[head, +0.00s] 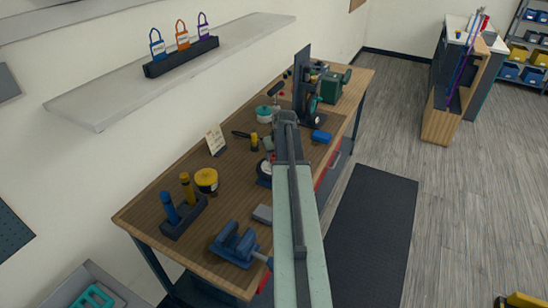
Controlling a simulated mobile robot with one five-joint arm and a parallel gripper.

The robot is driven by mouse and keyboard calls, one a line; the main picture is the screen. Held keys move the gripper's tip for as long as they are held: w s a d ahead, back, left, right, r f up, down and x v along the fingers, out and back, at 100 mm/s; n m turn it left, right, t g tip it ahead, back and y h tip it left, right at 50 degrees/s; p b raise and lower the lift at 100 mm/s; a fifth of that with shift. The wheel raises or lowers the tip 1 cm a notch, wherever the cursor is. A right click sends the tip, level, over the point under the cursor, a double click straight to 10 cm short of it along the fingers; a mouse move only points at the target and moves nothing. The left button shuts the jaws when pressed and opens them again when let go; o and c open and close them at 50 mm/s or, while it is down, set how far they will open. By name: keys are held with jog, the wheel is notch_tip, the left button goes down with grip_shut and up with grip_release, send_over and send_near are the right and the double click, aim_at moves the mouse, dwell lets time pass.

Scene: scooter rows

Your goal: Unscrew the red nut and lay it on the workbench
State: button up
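The wooden workbench (232,178) runs along the wall from lower left to upper middle. My arm reaches up the picture over the bench, and my gripper (285,118) is at its far end, over the back half of the bench. Its fingers are too small and dark to tell whether they are open or hold anything. I cannot pick out the red nut for sure. Small red patches show near a round white-faced item beside my arm and near the teal-lidded pot (263,114). My arm hides part of the bench top.
On the bench are a blue vise (234,244), a dark holder (184,215) with blue and yellow handles, a yellow tub (206,180), a card (215,140), a black upright stand (302,85) and a green machine (331,87). A shelf (100,105) overhangs left. A dark mat (372,235) lies right.

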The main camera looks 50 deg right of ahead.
grip_shut()
jog(key=n+y, duration=0.1)
jog(key=n, duration=0.3)
jog(key=shift+d+n+t+y, duration=0.2)
jog(key=shift+n+t+y, duration=0.1)
jog(key=shift+y, duration=0.1)
jog(key=n+y, duration=0.2)
jog(key=n, duration=0.3)
jog(key=shift+w+n, duration=0.1)
jog(key=shift+n, duration=0.3)
jog(key=n+g+y, duration=0.1)
jog(key=n, duration=0.2)
jog(key=n+g+y, duration=0.1)
jog(key=n, duration=0.2)
jog(key=shift+w+f+n, duration=0.1)
jog(key=shift+w+n, duration=0.05)
jog(key=shift+n, duration=0.15)
jog(key=n, duration=0.1)
jog(key=n+g, duration=0.1)
jog(key=n, duration=0.1)
jog(key=n+g, duration=0.1)
jog(key=shift+s+a+n+y, duration=0.2)
jog(key=shift+a+n+y, duration=0.05)
jog(key=shift+n+y, duration=0.05)
jog(key=shift+s, duration=0.1)
jog(key=o, duration=1)
grip_release()
jog(key=shift+s, duration=0.15)
jog(key=shift+c, duration=0.2)
